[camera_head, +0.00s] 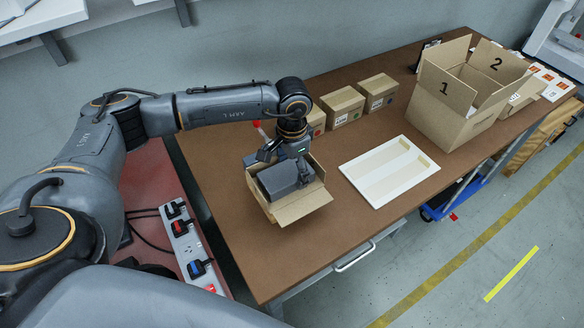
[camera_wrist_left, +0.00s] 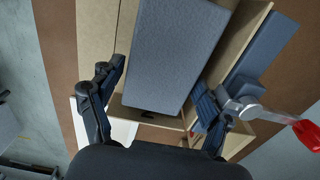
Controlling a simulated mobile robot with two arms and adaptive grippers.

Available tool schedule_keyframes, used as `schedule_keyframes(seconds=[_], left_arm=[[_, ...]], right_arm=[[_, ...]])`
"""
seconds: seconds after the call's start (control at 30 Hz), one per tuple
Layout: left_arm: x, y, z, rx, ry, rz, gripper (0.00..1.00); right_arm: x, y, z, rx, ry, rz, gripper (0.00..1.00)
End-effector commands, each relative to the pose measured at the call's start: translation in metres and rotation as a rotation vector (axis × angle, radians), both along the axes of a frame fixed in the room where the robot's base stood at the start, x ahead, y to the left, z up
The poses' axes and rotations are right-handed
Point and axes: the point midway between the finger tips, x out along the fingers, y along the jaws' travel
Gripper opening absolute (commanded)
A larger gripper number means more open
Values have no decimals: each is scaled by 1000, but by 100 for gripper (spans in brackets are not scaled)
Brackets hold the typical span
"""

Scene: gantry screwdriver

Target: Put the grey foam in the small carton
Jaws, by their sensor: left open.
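The grey foam (camera_head: 279,181) is a dark grey block in the opening of the small carton (camera_head: 302,207), whose flaps are spread open. In the left wrist view the foam (camera_wrist_left: 172,55) lies between the carton's flaps (camera_wrist_left: 97,35). Its top shows near the rim; I cannot tell whether it rests on the bottom. My left gripper (camera_head: 284,166) is right over the carton, pointing down. In the left wrist view its two fingers (camera_wrist_left: 155,98) are spread apart, one towards each side of the foam, with gaps visible. My right gripper is not in view.
Several small closed cartons (camera_head: 343,106) stand behind. A white tray (camera_head: 390,170) lies to the right. A large open box (camera_head: 455,118) stands at the back right. A blue-grey strip (camera_wrist_left: 265,45) and a red-tipped metal part (camera_wrist_left: 305,133) lie beside the carton. The brown table's front is clear.

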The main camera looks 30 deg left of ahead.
Motion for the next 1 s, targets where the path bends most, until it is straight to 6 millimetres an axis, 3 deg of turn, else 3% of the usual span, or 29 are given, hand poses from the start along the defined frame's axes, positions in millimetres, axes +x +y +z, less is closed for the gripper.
schedule_keyframes(seconds=[0.17,0.3,0.37,0.7,1.0], left_arm=[[0,1,5,2,-1,2,79],[0,1,17,1,-1,2,79],[2,0,23,-1,-8,1,79],[2,0,100,0,-6,1,79],[0,0,131,0,-1,0,79]], right_arm=[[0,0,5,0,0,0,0],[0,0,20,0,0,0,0],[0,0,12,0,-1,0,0],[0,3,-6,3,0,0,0],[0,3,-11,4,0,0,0]])
